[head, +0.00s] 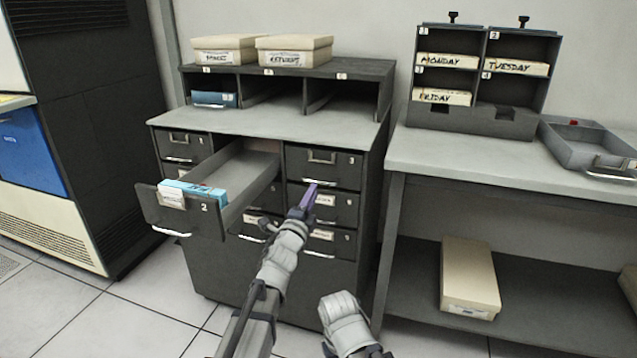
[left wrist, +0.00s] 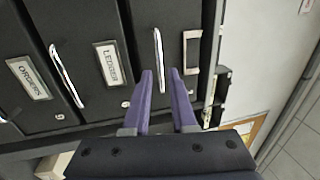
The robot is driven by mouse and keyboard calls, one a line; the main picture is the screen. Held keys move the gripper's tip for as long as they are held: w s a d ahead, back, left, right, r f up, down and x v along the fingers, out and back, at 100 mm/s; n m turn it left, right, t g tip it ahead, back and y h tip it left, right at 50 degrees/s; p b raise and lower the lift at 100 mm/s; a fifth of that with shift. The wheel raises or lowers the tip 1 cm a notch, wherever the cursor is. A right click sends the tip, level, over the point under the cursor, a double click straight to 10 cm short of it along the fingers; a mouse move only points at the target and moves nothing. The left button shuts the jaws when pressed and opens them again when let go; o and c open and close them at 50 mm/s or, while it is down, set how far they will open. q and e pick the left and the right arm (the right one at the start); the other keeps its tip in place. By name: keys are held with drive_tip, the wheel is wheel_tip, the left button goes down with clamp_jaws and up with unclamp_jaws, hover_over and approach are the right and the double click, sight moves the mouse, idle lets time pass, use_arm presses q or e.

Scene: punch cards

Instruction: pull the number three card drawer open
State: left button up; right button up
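The number three card drawer (head: 325,167) is the top right drawer of the dark grey cabinet, closed flush, with an empty-looking label frame. Its handle (head: 318,182) is a pale bar along the lower front. My left gripper (head: 303,200) is at that handle, fingers pointing at the drawer front. In the left wrist view the purple fingers (left wrist: 162,72) are apart, with one end of the handle (left wrist: 158,45) between their tips. I cannot tell whether they touch it. My right arm shows at the bottom; its fingers are not visible.
Drawer two (head: 178,214) stands pulled out left of my left gripper, with blue and white cards at its front. Closed drawers lie below drawer three. A grey table (head: 510,172) with a card rack (head: 487,122) and tray (head: 590,150) stands at the right.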

sight(318, 182)
use_arm(q)
drive_tip(key=p+x, duration=0.1)
drive_tip(key=x, duration=0.4)
drive_tip(key=shift+w+d+r, duration=0.1)
drive_tip(key=shift+w, duration=0.25)
clamp_jaws()
drive_tip(key=shift+s, duration=0.1)
idle(1.0)
